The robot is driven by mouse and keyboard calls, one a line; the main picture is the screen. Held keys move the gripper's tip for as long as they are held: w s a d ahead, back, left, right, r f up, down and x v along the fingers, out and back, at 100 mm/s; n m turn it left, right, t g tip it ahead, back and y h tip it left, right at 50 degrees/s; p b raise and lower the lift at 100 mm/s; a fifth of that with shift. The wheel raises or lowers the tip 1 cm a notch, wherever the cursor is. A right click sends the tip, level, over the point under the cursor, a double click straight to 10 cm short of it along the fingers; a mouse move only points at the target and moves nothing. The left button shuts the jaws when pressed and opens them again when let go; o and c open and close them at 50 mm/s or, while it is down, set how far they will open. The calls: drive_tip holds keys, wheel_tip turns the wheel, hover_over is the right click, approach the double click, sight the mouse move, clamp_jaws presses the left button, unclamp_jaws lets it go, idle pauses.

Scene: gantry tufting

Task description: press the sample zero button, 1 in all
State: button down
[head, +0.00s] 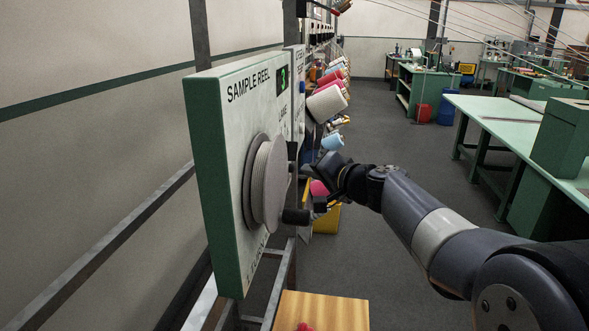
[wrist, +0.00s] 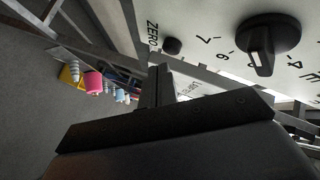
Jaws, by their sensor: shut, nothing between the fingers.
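In the wrist view a small round black button (wrist: 172,46) sits on a white panel beside the printed word ZERO. My gripper (wrist: 160,70) is shut and empty. Its fingertips appear just below the button in the picture, and I cannot tell whether they touch it. In the head view my gripper (head: 312,172) is just right of the green-edged SAMPLE REEL panel (head: 232,120), beyond the reel disc (head: 272,182). The ZERO button cannot be picked out in the head view.
A black dial knob (wrist: 262,45) with numbers sits right of the button. The reel's black crank handle (head: 296,216) sticks out near my gripper. A green display (head: 283,78) is on the panel. Cones of yarn (head: 326,103) stand beyond; open floor and green benches lie right.

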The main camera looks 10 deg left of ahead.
drive_tip(key=shift+a, duration=0.1)
idle(0.6)
drive_tip(key=shift+a+b, duration=0.3)
drive_tip(key=shift+a, duration=0.05)
drive_tip(key=shift+a, duration=0.45)
idle(0.6)
idle(0.3)
drive_tip(key=shift+d+b, duration=0.6)
drive_tip(key=shift+d, duration=0.25)
drive_tip(key=d+b, duration=0.2)
drive_tip(key=d, duration=0.3)
drive_tip(key=shift+s, duration=0.1)
